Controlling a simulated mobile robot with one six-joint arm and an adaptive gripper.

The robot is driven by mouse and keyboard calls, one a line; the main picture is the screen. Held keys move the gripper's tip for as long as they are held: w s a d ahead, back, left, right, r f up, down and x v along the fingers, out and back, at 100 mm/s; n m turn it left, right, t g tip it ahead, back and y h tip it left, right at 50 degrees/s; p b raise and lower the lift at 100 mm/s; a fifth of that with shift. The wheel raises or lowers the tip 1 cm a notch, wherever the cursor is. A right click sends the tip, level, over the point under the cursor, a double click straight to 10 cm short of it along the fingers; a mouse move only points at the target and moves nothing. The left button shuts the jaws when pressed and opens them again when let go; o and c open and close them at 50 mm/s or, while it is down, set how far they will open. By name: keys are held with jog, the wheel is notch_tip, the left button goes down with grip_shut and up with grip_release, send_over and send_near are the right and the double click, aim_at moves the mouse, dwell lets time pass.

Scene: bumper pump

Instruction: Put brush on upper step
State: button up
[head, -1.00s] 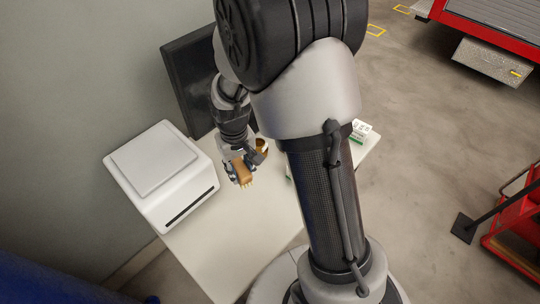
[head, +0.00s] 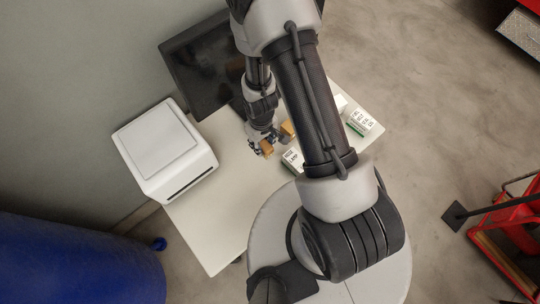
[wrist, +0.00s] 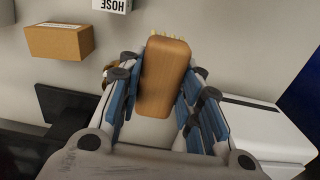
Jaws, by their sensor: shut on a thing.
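The brush has a rounded brown wooden back (wrist: 166,75) with pale bristles showing past its far end. My gripper (wrist: 160,95) is shut on it, with blue finger pads along both sides. In the head view, my gripper (head: 262,146) holds the brush (head: 267,149) over the white table (head: 215,235), to the right of the white boxy device. The gap between brush and table cannot be told. I cannot make out an upper step in either view.
A cardboard box (wrist: 59,41) is close by the gripper. A white labelled box (head: 293,158) and another (head: 360,122) stand on the table. The white device (head: 165,150) is at left, a dark monitor (head: 205,65) behind. The table's front is clear. A blue barrel (head: 80,265) stands at lower left.

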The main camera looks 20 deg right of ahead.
notch_tip(320, 180, down, 18)
jog(key=b, duration=1.6)
jog(key=shift+f+b, duration=0.25)
jog(key=shift+b, duration=0.2)
jog(key=o, duration=1.1)
jog(key=shift+r, duration=0.1)
